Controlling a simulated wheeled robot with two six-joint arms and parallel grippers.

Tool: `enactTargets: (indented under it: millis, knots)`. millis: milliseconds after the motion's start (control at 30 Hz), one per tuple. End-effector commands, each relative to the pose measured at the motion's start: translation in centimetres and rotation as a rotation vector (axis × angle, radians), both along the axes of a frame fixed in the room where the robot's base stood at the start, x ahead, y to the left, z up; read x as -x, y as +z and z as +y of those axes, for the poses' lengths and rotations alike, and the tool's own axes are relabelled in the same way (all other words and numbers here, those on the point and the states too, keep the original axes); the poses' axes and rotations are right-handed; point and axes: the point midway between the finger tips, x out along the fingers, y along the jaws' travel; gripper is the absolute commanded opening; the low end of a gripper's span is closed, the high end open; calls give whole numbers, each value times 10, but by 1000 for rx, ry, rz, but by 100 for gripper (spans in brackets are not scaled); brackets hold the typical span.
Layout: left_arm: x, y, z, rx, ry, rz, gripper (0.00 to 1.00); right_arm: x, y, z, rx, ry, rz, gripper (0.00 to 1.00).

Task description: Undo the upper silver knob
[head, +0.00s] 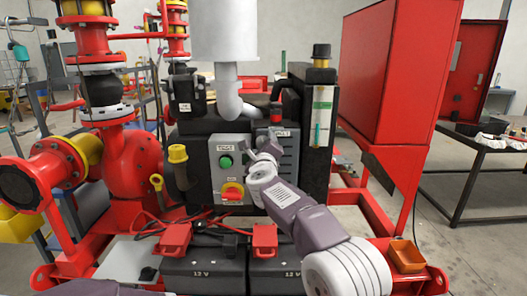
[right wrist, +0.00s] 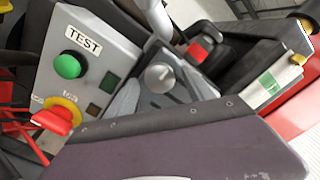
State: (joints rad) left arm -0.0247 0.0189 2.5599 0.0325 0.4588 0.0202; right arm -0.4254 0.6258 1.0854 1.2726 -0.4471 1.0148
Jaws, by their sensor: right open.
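A round silver knob (right wrist: 160,77) sits on a grey panel in the right wrist view. My right gripper (head: 263,148) is open in front of this panel, just right of the grey control box in the head view. In the right wrist view its two grey fingers (right wrist: 160,88) stand on either side of the knob, with gaps showing. I cannot tell how deep they reach around it. In the head view the knob is hidden by the gripper. A second silver knob is not visible. My left gripper is not in view.
The control box (head: 230,147) carries a green button (head: 225,162) and a red-yellow rotary switch (head: 232,192), close left of the gripper. A black-and-red part (right wrist: 204,45) lies above right of the knob. Batteries (head: 205,273) and red clamps stand below. A red cabinet (head: 398,75) is at right.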

Motion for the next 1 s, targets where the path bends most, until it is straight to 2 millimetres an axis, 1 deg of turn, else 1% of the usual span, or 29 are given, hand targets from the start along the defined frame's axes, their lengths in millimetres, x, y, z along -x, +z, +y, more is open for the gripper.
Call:
enactTargets:
  millis: [33,200,300,400,533,800,867,967,1000]
  knots:
    - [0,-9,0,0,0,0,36,7,-3,0,0,2,-1,62]
    - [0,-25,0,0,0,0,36,41,-5,0,0,3,-1,62]
    - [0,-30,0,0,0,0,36,61,-4,1,1,4,0,62]
    - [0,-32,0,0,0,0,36,75,-2,0,1,2,0,62]
    - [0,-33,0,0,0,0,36,83,-2,0,1,2,1,62]
    - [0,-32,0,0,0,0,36,83,-2,-1,1,-2,1,62]
    - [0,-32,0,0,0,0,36,81,-1,-10,0,-16,-1,62]
    - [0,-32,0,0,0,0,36,77,12,-45,-9,-73,-19,62]
    - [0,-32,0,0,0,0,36,76,11,-67,-5,-108,-14,62]
